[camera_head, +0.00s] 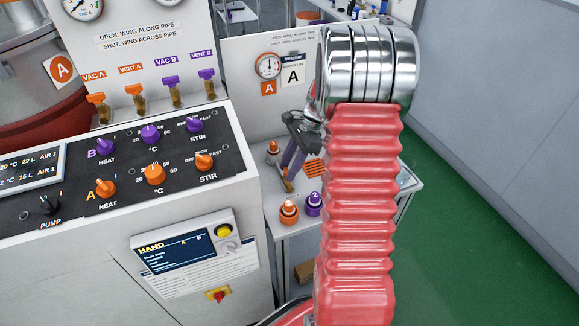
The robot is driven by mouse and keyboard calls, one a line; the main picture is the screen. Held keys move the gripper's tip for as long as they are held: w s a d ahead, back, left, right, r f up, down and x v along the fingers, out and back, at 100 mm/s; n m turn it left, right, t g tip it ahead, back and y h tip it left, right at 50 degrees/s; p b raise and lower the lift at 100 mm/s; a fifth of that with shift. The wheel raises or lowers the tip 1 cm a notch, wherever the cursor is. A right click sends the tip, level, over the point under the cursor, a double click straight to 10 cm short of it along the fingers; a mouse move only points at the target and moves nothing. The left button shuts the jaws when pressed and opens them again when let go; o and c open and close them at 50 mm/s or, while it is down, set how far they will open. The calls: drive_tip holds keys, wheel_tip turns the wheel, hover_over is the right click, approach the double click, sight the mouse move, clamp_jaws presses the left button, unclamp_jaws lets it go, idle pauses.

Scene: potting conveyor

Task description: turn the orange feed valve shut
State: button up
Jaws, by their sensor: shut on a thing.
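My gripper (289,172) is right of the control panel, above a low white bench, with its jaws pointing down. It is shut on a small valve with a brass-coloured body (288,185), which I take to be the orange feed valve. The jaws hide most of its wing, so I cannot tell whether the wing lies along or across the pipe. A small orange-topped fitting (272,147) stands just left of the gripper.
My red-sleeved arm hides part of the bench (275,218). An orange cap (289,211) and a purple cap (314,203) stand near its front. Orange and purple valves (135,92) line the control panel (120,165). Green floor (465,215) is clear at right.

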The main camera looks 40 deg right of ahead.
drive_tip(key=shift+w+n, duration=0.1)
drive_tip(key=shift+n, duration=0.3)
drive_tip(key=n+g, duration=0.2)
drive_tip(key=n, duration=0.2)
drive_tip(key=shift+w, duration=0.15)
drive_tip(key=n+g, duration=0.1)
drive_tip(key=n, duration=0.3)
drive_tip(key=shift+w, duration=0.1)
drive_tip(key=n, duration=0.2)
drive_tip(key=n+g+h, duration=0.1)
drive_tip(key=n, duration=0.1)
drive_tip(key=shift+w+a+n+g+h, duration=0.15)
drive_tip(key=shift+a+n+g+h, duration=0.05)
drive_tip(key=shift+n+g+h, duration=0.1)
drive_tip(key=shift+a+n+g+h, duration=0.1)
drive_tip(key=shift+n+g+h, duration=0.4)
drive_tip(key=shift+n, duration=1.7)
drive_tip(key=shift+h, duration=0.3)
drive_tip(key=o, duration=1)
drive_tip(key=shift+o, duration=0.2)
drive_tip(key=shift+r, duration=0.1)
